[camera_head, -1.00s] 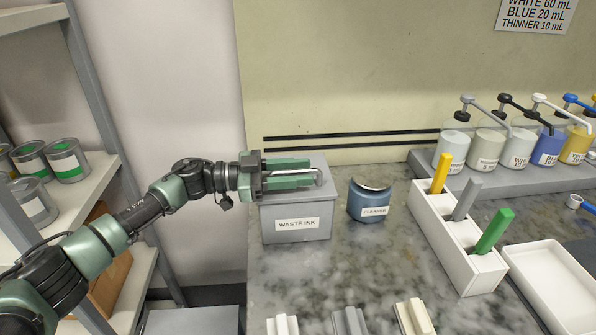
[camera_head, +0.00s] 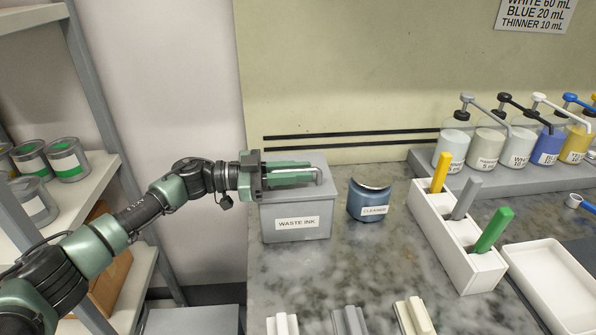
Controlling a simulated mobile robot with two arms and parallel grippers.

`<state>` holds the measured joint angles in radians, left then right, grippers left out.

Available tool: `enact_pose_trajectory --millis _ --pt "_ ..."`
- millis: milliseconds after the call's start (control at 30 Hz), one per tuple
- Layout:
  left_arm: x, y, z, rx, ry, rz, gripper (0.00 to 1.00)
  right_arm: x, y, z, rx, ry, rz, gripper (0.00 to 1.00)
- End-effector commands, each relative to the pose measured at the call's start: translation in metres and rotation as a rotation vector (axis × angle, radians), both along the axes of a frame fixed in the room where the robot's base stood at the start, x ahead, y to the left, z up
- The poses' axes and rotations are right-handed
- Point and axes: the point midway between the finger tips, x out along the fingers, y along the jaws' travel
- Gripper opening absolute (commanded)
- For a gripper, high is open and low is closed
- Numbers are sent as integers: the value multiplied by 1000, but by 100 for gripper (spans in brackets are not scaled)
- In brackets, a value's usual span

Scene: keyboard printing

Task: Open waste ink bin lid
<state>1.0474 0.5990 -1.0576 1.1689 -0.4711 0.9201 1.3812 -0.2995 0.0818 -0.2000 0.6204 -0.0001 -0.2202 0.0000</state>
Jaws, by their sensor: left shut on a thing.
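The waste ink bin (camera_head: 297,228) is a grey box labelled "WASTE INK" at the left of the marble counter. Its grey lid (camera_head: 315,193) lies flat on top and looks closed. My left gripper (camera_head: 300,173) reaches in from the left just over the lid. It is shut on the lid's thin metal handle (camera_head: 321,177), whose right end shows past the fingertips. The fingers hide most of the handle. My right gripper is not in view.
A blue cleaner jar (camera_head: 369,201) stands just right of the bin. Further right are a white holder (camera_head: 447,243) with coloured sticks and several pump bottles (camera_head: 488,152). The wall (camera_head: 340,90) is close behind. Paint cans (camera_head: 66,160) sit on the left shelf.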

Motion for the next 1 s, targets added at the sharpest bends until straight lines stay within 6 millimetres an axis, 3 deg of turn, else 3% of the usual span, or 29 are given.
enact_pose_trajectory --millis 767,1000 --pt "2 1 5 -4 -5 3 0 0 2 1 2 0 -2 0" --pt "5 1 20 -17 56 4 0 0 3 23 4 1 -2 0"
